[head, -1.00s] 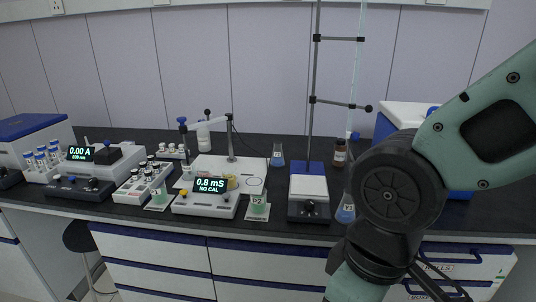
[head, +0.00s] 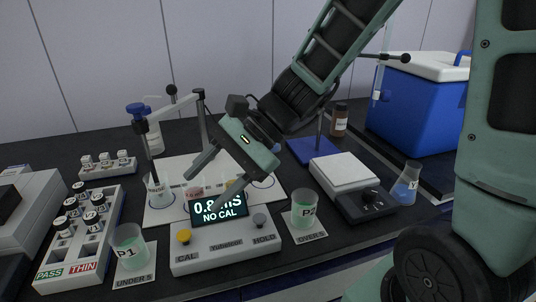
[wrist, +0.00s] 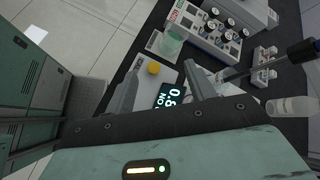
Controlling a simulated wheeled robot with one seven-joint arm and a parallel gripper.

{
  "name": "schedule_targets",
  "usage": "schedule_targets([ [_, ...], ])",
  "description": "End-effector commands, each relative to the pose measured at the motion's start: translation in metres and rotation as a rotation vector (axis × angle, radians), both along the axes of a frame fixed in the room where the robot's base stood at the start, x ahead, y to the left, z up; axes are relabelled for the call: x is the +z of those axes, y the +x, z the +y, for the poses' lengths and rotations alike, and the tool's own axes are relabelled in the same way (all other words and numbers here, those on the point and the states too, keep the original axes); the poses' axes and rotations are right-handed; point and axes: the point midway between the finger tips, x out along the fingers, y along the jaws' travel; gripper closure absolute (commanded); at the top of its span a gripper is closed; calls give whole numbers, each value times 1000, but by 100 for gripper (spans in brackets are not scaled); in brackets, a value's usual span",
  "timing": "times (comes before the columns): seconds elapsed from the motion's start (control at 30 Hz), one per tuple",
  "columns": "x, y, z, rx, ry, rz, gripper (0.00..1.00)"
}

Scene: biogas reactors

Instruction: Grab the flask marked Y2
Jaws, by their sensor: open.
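A conical flask (head: 405,186) with blue liquid stands on the bench at the right, beside a white-topped device. Its label starts with Y; I cannot read the digit. A second flask is not clearly visible; my arm covers the bench behind the meter, where only a bit of blue shows. My gripper (head: 203,190) is open and empty above the meter (head: 225,245), well left of the Y flask. In the wrist view my gripper (wrist: 162,70) has its fingers apart over the meter, with no flask between them.
Beakers P1 (head: 128,246) and P2 (head: 304,212) stand either side of the meter. A vial rack (head: 78,235) is at left. The white-topped device (head: 345,172), a brown bottle (head: 340,120) and a blue cooler box (head: 415,105) are at right. A probe stand (head: 205,120) rises near my gripper.

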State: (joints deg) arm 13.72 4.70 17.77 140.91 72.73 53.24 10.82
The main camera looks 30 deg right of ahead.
Motion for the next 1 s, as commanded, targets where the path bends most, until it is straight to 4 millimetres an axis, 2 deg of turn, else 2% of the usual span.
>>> schedule_targets([
  [0.03,-10,32,-21,-184,99,39,45],
  [0.1,-6,73,-54,-422,247,76,45],
  [0.17,-2,105,-91,-615,375,91,45],
  [0.23,2,134,-141,-819,517,90,45],
  [0.3,6,154,-190,-992,645,74,45],
  [0.4,10,167,-249,-1170,784,42,45],
  [0.5,13,170,-286,-1271,867,15,45],
  [0.6,11,171,-302,-1318,906,3,45],
  [0.67,6,171,-306,-1328,915,1,45],
  [1.0,-59,171,-305,-1329,915,3,45],
])
